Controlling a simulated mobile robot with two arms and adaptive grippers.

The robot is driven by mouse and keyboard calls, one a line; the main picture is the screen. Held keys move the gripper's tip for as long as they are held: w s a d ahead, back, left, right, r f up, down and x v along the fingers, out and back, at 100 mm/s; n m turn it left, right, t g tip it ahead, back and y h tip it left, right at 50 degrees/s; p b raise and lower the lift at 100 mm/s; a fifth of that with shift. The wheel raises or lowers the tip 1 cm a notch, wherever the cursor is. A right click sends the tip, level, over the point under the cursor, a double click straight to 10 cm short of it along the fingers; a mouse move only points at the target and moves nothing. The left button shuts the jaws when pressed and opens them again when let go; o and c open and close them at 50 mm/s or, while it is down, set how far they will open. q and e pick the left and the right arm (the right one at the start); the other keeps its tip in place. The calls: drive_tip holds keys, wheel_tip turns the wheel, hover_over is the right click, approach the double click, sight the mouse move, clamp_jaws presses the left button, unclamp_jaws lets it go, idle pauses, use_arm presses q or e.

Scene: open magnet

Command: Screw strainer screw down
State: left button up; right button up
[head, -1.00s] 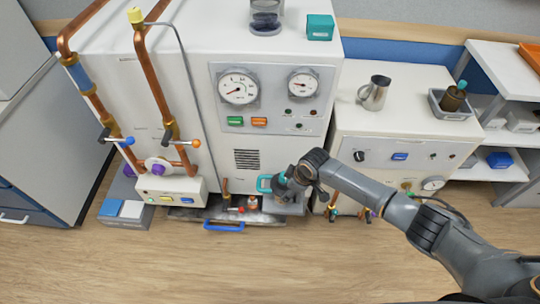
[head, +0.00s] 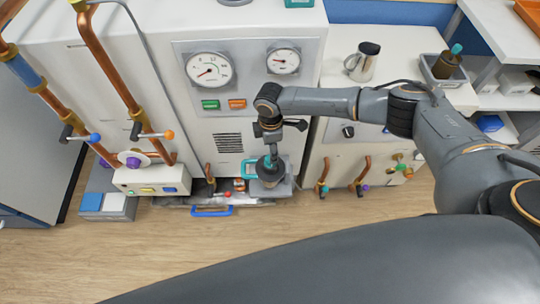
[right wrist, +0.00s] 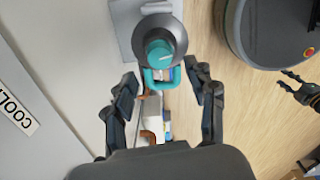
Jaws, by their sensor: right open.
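The strainer is a grey round body (head: 268,178) with a teal knob on top, low at the front of the white machine. In the right wrist view, its teal knob (right wrist: 158,52) shows from above, with a teal loop handle (right wrist: 160,82) just below it. My right gripper (right wrist: 160,74) is open, its fingers on either side of the loop handle's area with nothing clamped. In the head view, my right gripper (head: 270,145) points down just above the strainer and partly hides it. My left gripper (right wrist: 290,82) shows at the right edge of the right wrist view, apparently open and empty.
A drawer tray with a blue handle (head: 212,212) and a small red-tipped lever (head: 228,194) lie left of the strainer. Copper pipes with valves (head: 120,85) stand further left. A metal jug (head: 363,62) stands on the right cabinet. The floor in front is clear.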

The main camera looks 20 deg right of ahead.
wheel_tip(320, 180, down, 5)
drive_tip(key=shift+f, duration=0.15)
drive_tip(key=c, duration=1.2)
